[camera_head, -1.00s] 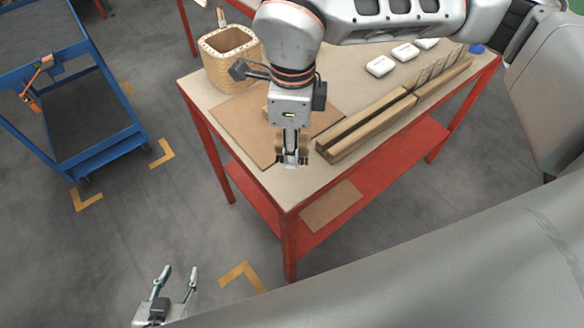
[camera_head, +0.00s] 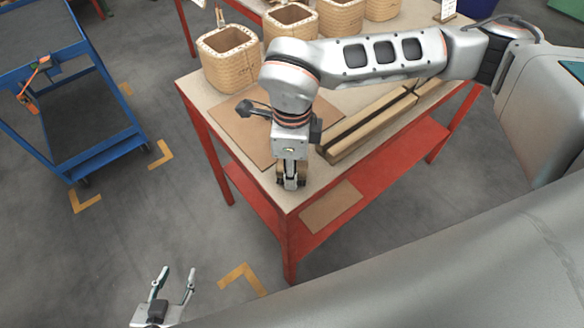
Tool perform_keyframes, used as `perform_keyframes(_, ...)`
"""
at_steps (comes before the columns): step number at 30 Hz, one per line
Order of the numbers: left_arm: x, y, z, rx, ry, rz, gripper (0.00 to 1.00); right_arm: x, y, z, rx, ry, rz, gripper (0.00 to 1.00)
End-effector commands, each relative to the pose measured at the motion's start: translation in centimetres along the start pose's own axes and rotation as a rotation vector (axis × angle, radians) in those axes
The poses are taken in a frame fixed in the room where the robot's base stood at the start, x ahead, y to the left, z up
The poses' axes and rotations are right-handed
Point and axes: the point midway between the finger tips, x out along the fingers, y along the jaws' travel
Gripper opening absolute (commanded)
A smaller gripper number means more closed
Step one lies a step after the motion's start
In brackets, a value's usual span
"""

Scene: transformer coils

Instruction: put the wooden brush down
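My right gripper (camera_head: 291,184) points down over the front corner of the red-framed table (camera_head: 235,170). It appears shut on the wooden brush (camera_head: 302,172), whose brown parts show on both sides of the fingers; most of it is hidden by the gripper. I cannot tell whether the brush touches the tabletop. My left gripper (camera_head: 174,284) is open and empty, low at the lower left over the floor, away from the table.
A brown board (camera_head: 236,130) lies left of my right gripper. A long slotted wooden holder (camera_head: 365,126) lies to its right. Several woven coils (camera_head: 228,68) stand along the back. A brown sheet (camera_head: 330,206) lies on the lower shelf. A blue cart (camera_head: 100,150) stands at the left.

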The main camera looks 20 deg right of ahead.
Motion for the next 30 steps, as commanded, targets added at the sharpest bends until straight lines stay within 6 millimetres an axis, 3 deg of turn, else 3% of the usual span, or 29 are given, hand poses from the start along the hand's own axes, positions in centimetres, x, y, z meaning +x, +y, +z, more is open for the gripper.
perform_keyframes(2, 0.1, 0.0, 0.2, 0.000, -0.002, 0.000, 0.40, 0.3, 0.0, 0.0, 0.000, 0.001, 0.001, 0.03)
perform_keyframes(3, 0.0, 0.0, 0.1, 0.000, -0.001, 0.000, 0.40, 0.3, 0.0, 0.0, 0.000, 0.000, 0.001, 0.34)
perform_keyframes(4, 0.0, 0.0, 0.1, 0.001, -0.001, 0.000, 0.40, 0.3, 0.0, 0.0, 0.000, 0.000, 0.001, 0.42)
perform_keyframes(17, -0.1, -0.1, -0.3, 0.000, 0.003, -0.001, 0.40, -0.3, 0.0, 0.0, 0.000, 0.000, 0.000, 0.43)
perform_keyframes(22, -0.1, -0.1, -0.6, -0.001, 0.006, -0.001, 0.40, -2.7, -0.1, 0.1, -0.001, -0.002, -0.004, 0.43)
perform_keyframes(30, -0.3, 0.0, -0.7, -0.006, 0.005, 0.003, 0.40, -8.3, -0.1, 0.1, 0.000, -0.002, -0.004, 0.43)
